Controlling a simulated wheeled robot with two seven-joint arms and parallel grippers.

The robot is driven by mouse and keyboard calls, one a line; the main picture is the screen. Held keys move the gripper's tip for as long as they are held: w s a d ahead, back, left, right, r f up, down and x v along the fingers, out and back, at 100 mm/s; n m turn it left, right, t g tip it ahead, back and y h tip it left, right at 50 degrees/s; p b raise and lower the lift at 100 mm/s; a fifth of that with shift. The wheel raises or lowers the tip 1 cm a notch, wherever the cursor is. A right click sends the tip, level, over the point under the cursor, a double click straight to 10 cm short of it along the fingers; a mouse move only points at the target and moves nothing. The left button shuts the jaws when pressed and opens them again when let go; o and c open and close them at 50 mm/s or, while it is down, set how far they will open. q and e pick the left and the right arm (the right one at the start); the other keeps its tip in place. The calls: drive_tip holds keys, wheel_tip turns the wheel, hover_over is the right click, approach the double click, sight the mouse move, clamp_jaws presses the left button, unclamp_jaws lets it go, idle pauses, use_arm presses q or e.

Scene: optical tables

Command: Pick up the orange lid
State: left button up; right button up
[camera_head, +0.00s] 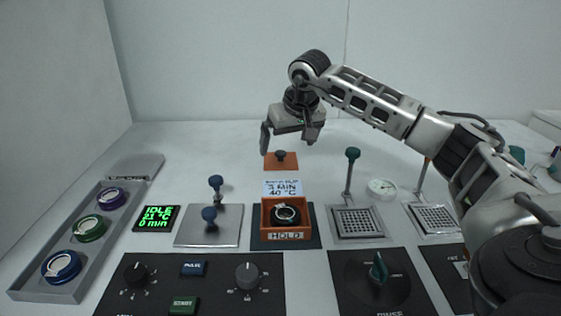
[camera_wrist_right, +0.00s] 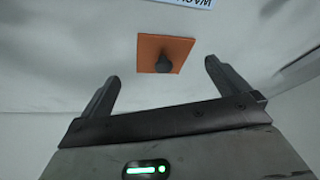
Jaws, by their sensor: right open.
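The orange lid (camera_head: 281,161) is a flat square with a dark round knob on top. It lies on the white table behind the sign reading 3 MIN 40 °C. My right gripper (camera_head: 290,143) is open and empty above the lid, with its fingers pointing down. In the right wrist view the lid (camera_wrist_right: 164,54) shows beyond the open fingertips (camera_wrist_right: 160,78), with its knob roughly midway between them and apart from both. My left gripper is not in view.
An orange box (camera_head: 288,236) marked HOLD, with a dark ringed item inside, stands in front of the sign (camera_head: 282,188). A grey tray (camera_head: 92,215) with several coloured round containers is at left. A green-topped post (camera_head: 350,172) stands right of the box. Control panels line the front.

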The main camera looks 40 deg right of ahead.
sight(281, 154)
drive_tip(key=w+f, duration=0.2)
drive_tip(key=f, duration=0.1)
drive_tip(key=shift+w+d+f, duration=0.15)
drive_tip(key=shift+w+f, duration=0.05)
drive_tip(key=shift+w, duration=0.15)
drive_tip(key=shift+w+d+f, duration=0.1)
drive_tip(key=shift+w+f, duration=0.15)
drive_tip(key=shift+f, duration=0.3)
drive_tip(key=c, duration=0.9)
